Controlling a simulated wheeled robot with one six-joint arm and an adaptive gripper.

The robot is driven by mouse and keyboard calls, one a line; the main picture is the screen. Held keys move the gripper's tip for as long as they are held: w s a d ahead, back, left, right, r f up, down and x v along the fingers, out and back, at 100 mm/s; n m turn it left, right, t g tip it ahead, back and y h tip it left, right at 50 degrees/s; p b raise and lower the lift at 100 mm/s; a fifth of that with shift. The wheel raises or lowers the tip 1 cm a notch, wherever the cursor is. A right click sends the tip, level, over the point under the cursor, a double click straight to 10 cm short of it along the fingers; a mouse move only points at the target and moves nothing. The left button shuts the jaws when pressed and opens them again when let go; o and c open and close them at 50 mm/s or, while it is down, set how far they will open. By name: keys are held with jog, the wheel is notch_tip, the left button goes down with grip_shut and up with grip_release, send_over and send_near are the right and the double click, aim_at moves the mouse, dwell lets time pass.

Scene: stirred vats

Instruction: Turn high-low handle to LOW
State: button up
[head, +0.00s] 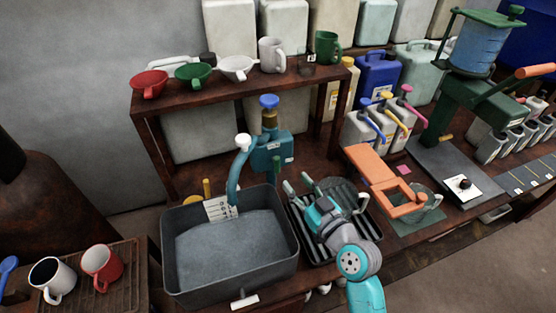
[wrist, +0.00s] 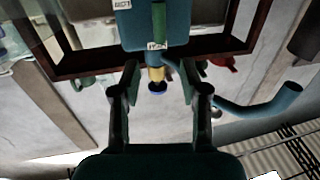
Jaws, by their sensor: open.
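The teal tap body (head: 268,150) stands behind the grey sink, with a blue knob (head: 269,101) on a brass neck and a curved spout. In the wrist view, which is upside down, the teal body (wrist: 140,30) fills the top middle. A narrow green handle (wrist: 158,18) lies along its face, between a small label near its end and another label to the left. The label words are too small to read surely. My gripper (head: 298,183) is open and empty, in front of the body and apart from it. Its fingers (wrist: 158,68) show either side of the brass neck.
The grey sink (head: 168,262) is left of my gripper, with the spout (head: 235,178) over it. A ribbed drying rack (head: 372,222) is under my arm. An orange frame (head: 365,165) stands right. A wooden shelf (head: 215,92) with funnels and mugs rises behind.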

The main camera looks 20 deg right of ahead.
aim_at(279, 161)
jog(key=w, duration=0.3)
jog(key=w+a, duration=0.1)
jog(key=w, duration=0.2)
jog(key=w+a, duration=0.1)
jog(key=w, duration=0.2)
jog(key=shift+w, duration=0.25)
grip_shut()
